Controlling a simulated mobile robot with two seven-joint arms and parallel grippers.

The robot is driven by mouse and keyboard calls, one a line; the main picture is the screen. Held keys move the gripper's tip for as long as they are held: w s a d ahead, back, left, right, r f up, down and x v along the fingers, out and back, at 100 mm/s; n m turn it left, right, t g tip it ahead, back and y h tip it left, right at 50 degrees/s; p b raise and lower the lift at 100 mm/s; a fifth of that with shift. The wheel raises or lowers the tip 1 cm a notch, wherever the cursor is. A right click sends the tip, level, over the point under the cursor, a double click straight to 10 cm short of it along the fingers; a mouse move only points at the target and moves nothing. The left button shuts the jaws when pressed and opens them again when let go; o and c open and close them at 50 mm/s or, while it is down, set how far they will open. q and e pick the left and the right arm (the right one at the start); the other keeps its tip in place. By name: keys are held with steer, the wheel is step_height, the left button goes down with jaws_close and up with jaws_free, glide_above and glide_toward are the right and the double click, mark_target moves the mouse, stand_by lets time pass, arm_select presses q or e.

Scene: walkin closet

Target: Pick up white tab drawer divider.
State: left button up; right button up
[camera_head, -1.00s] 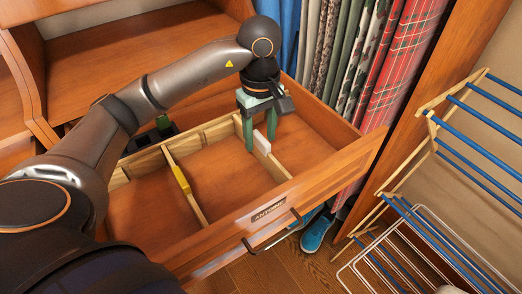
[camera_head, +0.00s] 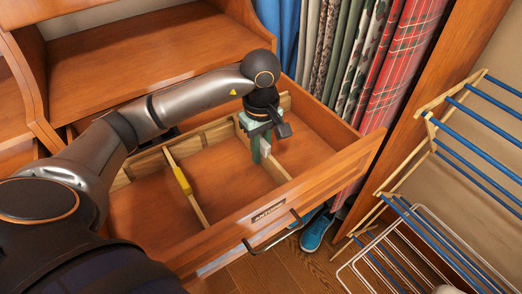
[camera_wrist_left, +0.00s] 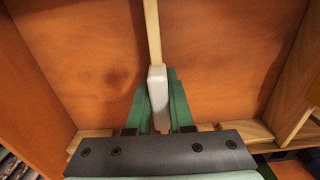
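The white tab drawer divider (camera_head: 265,149) is a thin wooden slat with a white tab, standing across the open drawer. In the left wrist view its white tab (camera_wrist_left: 157,92) sits between my two green fingertips. My left gripper (camera_head: 260,155) has come down over the tab from above. Its fingers are close together on both sides of the tab and appear to touch it, so it looks shut on the divider. The fingers hide part of the tab in the head view. My right gripper is not in view.
A divider with a yellow tab (camera_head: 182,180) stands to the left in the same drawer (camera_head: 325,172). The compartments beside the white tab look empty. Hanging clothes (camera_head: 405,60) are behind the drawer, and a drying rack (camera_head: 445,150) stands at the right.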

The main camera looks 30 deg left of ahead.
arm_select(q)
jaws_close()
stand_by(0.3)
